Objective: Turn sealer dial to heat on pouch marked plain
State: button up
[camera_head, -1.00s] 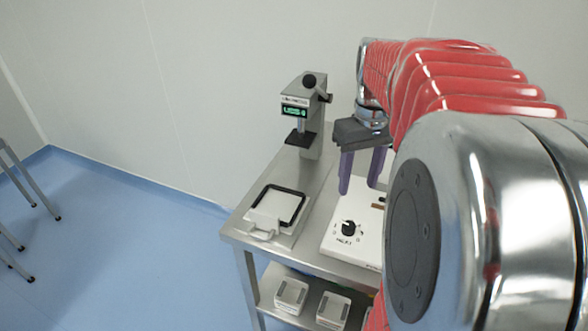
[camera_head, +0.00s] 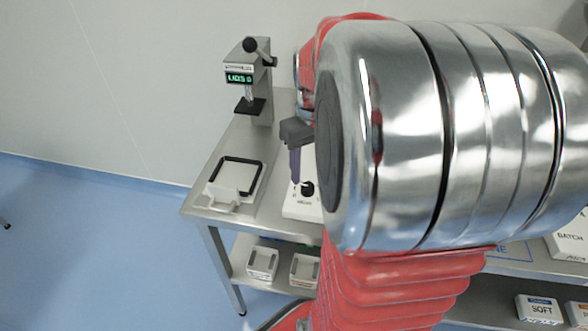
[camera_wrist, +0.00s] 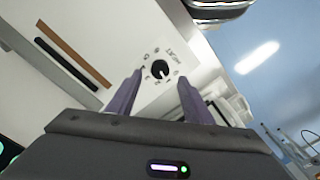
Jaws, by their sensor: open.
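The sealer (camera_head: 296,207) is a white box on the steel bench. In the head view one finger of my gripper (camera_head: 295,165) shows above the sealer; my arm hides the rest. No pouch is clearly visible.
A grey press with a green display (camera_head: 239,78) stands at the back of the bench. A black-framed white tray (camera_head: 215,194) is left of the sealer. White boxes (camera_head: 262,262) lie on the lower shelf. A box marked SOFT (camera_head: 540,310) is at lower right.

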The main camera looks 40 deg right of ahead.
aim_at(307, 185)
jog(key=shift+f, duration=2.6)
jog(key=shift+c, duration=0.3)
jog(key=c, duration=1)
